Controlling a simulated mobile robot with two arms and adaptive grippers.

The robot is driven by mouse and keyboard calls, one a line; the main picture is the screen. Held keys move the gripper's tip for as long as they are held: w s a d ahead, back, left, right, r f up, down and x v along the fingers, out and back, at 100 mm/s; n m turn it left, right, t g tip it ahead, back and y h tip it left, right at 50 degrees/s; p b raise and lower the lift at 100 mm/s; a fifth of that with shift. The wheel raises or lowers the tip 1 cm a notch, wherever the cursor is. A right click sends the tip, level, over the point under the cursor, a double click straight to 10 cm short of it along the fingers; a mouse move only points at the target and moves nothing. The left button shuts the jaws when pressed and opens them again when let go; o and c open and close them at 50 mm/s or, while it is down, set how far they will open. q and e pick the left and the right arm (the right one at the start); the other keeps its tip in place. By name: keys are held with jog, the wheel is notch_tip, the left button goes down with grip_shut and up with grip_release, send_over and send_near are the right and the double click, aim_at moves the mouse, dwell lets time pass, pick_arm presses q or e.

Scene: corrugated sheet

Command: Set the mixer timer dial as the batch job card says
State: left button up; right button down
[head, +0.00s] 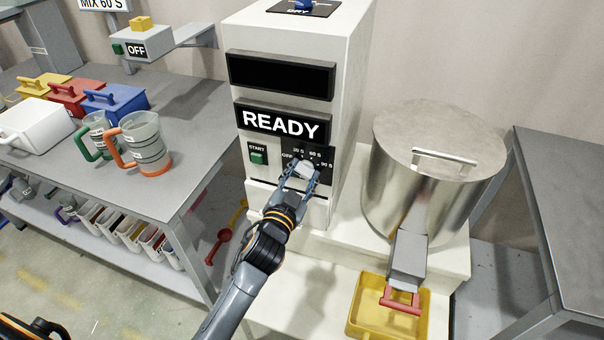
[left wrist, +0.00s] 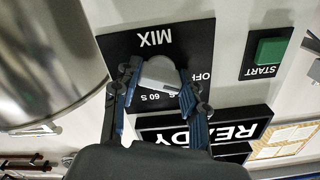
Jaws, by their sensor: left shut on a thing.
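The timer dial (head: 305,170) is a light grey knob on a black plate, low on the white mixer cabinet. The plate's readable marks include OFF, 60 S and 90 S. My left gripper (head: 300,178) is shut on the dial, one finger on each side. The left wrist view shows the dial (left wrist: 160,83) upside down between the fingers of the left gripper (left wrist: 158,92), with 60 S and OFF beside it. I cannot tell which mark the dial points to. A sign reading MIX 60 S (head: 103,4) is cut off at the top left. My right gripper is not in view.
A green START button (head: 258,157) sits left of the dial, below a READY display (head: 282,122). A steel drum (head: 425,180) stands to the right, above a yellow tray (head: 362,325). Jugs and coloured boxes stand on the left bench (head: 195,105).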

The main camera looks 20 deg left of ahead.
pick_arm(q)
jog(key=m+p, duration=0.1)
jog(key=m, duration=0.2)
jog(key=shift+m, duration=0.3)
jog(key=m+p, duration=0.1)
jog(key=m, duration=0.3)
jog(key=shift+m, duration=0.3)
jog(key=m+p, duration=0.1)
jog(key=m, duration=0.4)
jog(key=shift+m+p, duration=0.5)
jog(key=shift+m, duration=1.5)
jog(key=o, duration=1.1)
jog(key=shift+o, duration=0.2)
jog(key=s, duration=1.2)
jog(key=shift+a, duration=0.15)
